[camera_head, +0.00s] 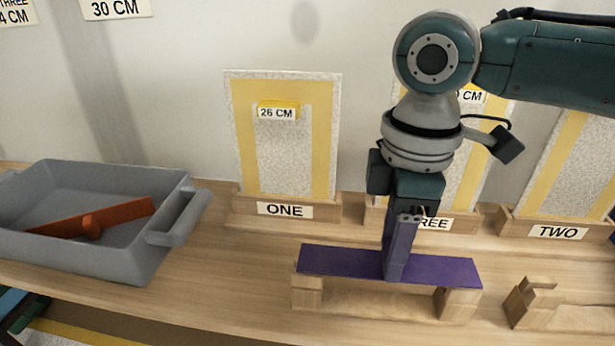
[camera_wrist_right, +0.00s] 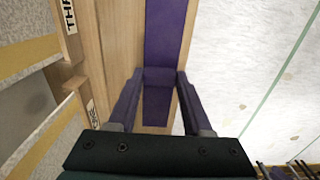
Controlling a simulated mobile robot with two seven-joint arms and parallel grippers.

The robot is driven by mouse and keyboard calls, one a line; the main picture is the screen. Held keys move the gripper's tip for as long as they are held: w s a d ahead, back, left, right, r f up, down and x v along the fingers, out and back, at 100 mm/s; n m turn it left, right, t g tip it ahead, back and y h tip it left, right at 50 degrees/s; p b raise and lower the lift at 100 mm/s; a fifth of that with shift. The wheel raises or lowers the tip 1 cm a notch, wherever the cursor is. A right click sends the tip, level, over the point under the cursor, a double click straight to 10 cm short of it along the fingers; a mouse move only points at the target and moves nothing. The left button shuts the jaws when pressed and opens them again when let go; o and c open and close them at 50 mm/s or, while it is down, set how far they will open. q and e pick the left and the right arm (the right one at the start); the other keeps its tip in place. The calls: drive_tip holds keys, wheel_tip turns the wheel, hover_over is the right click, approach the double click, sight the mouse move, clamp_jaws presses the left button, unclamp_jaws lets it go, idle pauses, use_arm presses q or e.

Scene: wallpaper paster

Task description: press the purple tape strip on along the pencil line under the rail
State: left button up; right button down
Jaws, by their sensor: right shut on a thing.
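The purple tape strip (camera_head: 335,262) lies flat across a wooden stand (camera_head: 307,291), bridging its two end blocks. My right gripper (camera_head: 397,270) points down onto the strip right of its middle. In the right wrist view the fingers (camera_wrist_right: 160,76) are shut on an upright purple piece at the strip (camera_wrist_right: 165,32); whether this is a grip fixed to the strip, I cannot tell. A thin green line (camera_wrist_right: 279,85) runs along a pale surface at right in that view; I cannot tell whether it is the pencil line. No rail is clearly seen.
A grey tray (camera_head: 165,235) holding an orange-brown tool (camera_head: 90,222) stands at left. Yellow-framed boards in wooden bases labelled ONE (camera_head: 285,210), THREE and TWO (camera_head: 558,232) stand behind. Another wooden stand (camera_head: 535,300) is at right. The bench between tray and strip is clear.

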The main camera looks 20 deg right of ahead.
wheel_tip(320, 180, up, 19)
drive_tip(key=p, duration=0.6)
drive_tip(key=shift+p, duration=0.35)
